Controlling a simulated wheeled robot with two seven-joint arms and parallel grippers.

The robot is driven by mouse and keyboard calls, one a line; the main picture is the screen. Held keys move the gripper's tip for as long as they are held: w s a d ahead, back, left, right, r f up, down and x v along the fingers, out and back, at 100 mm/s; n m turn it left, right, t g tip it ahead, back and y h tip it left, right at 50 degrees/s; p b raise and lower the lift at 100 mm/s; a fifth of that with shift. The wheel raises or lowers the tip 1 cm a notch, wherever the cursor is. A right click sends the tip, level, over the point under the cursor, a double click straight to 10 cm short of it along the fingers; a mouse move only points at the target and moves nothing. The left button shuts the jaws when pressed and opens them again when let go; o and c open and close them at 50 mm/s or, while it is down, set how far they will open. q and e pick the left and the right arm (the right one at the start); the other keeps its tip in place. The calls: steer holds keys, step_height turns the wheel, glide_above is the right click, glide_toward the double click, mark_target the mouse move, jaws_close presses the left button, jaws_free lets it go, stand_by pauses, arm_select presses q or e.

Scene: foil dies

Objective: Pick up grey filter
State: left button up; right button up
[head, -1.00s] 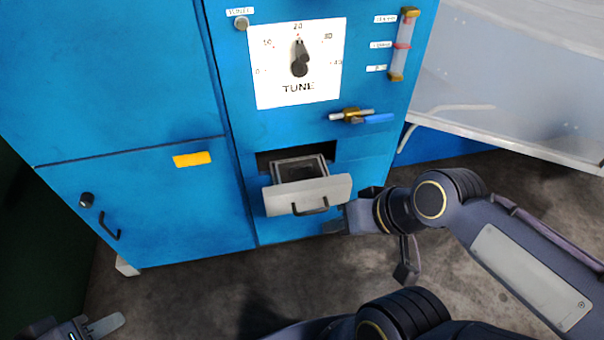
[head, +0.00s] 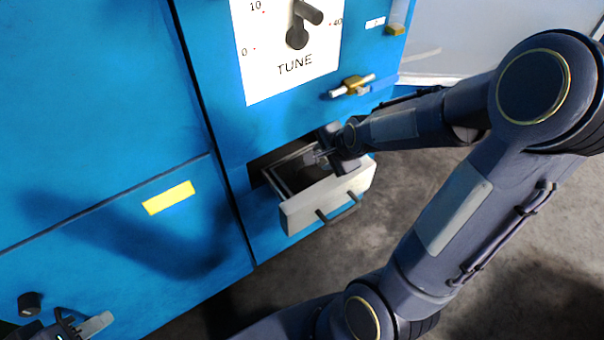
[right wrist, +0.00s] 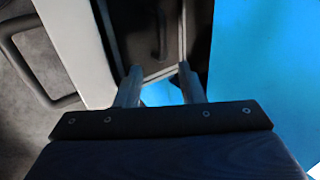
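The grey filter appears to be the dark grey insert (head: 300,178) lying in the pulled-out drawer (head: 318,205). In the right wrist view the insert (right wrist: 140,28) shows a small upright handle-like bar. My right gripper (head: 318,156) is over the drawer's inner part, with the arm hiding part of the opening. In the right wrist view my right gripper (right wrist: 160,84) has its two fingers apart, with nothing held between them. The fingertips are close to the drawer's rim; contact cannot be told. My left gripper (head: 82,325) is at the bottom left, away from the drawer, partly cut off.
The blue cabinet (head: 100,110) fills the left and middle. Above the drawer are the TUNE dial (head: 298,38) and a brass valve (head: 352,86). The drawer's front has a dark handle (head: 338,207). The concrete floor is clear.

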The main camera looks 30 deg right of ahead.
steer(key=b, duration=0.1)
glide_above(312, 172)
step_height(312, 172, down, 5)
steer(key=shift+c, duration=0.4)
jaws_close()
